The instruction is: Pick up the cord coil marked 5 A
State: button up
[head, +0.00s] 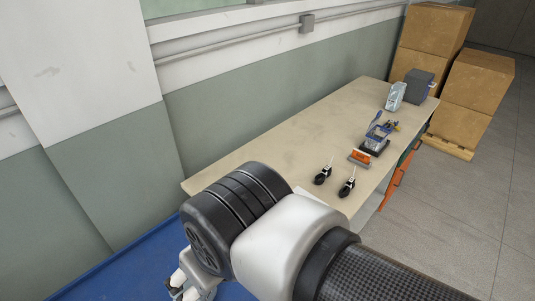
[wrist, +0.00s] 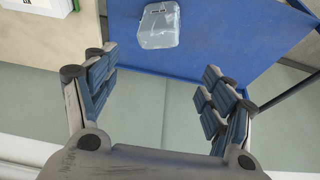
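Two small black cord coils with white tags lie side by side near the close end of the long table (head: 265,140) in the head view: a left coil (head: 320,180) and a right coil (head: 345,190). The tag markings are too small to read, so I cannot tell which is marked 5 A. My gripper (wrist: 160,78) is open and empty in the wrist view. In the head view my gripper (head: 190,291) is low, left of the table and apart from both coils, partly hidden by my arm. No coil is recognisable in the wrist view.
An orange item (head: 360,157) and a blue-and-black device (head: 376,137) sit beyond the coils. A light-blue pack (head: 395,96) and a grey box (head: 418,84) stand at the far end. A clear container (wrist: 158,26) lies on the blue surface (wrist: 225,40). Cardboard boxes (head: 478,80) stand behind.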

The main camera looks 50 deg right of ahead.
aim_at(351, 181)
jog(key=z, duration=2.2)
jog(key=i+l+u, duration=0.75)
jog(key=l, duration=0.3)
jog(key=i+l+u, duration=0.25)
jog(key=l, duration=0.2)
